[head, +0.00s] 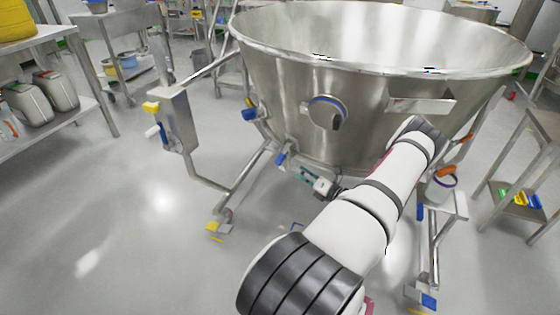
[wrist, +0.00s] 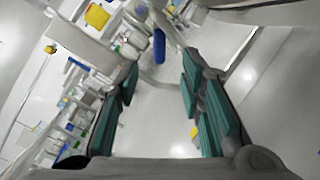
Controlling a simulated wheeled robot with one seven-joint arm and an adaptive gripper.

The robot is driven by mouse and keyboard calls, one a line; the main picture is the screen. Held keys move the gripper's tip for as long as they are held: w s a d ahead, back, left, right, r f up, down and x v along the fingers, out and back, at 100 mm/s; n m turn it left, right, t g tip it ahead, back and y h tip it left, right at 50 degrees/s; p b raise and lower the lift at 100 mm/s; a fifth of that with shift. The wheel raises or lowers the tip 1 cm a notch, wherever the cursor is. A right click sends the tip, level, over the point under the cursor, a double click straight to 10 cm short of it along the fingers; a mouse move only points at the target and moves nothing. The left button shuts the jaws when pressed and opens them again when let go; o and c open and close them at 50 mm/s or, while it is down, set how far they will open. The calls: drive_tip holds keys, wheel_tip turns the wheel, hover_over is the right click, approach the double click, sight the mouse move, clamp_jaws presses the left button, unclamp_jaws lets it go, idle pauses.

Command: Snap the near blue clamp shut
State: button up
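A large steel bowl (head: 370,110) stands in a tubular frame. A blue clamp handle (head: 281,158) hangs at its lower rim, close to my gripper. In the wrist view the blue handle (wrist: 159,46) is a short upright bar beyond the fingertips, roughly centred between them. I cannot tell from these views how far it stands from closed. My gripper (head: 312,180) is under the bowl, just right of the handle. In the wrist view my gripper (wrist: 160,78) has its teal-padded fingers spread wide, with nothing between them. Its far finger is partly hidden in the head view.
Another blue part (head: 250,113) is higher on the bowl's left side. A control post (head: 178,118) stands on the left and frame legs (head: 228,200) run to the floor. Open floor (head: 120,220) lies left.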

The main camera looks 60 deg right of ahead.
sight(283, 161)
drive_tip(key=b+x, duration=0.2)
drive_tip(key=x, duration=0.8)
drive_tip(key=shift+w, duration=0.2)
drive_tip(key=shift+c, duration=0.6)
clamp_jaws()
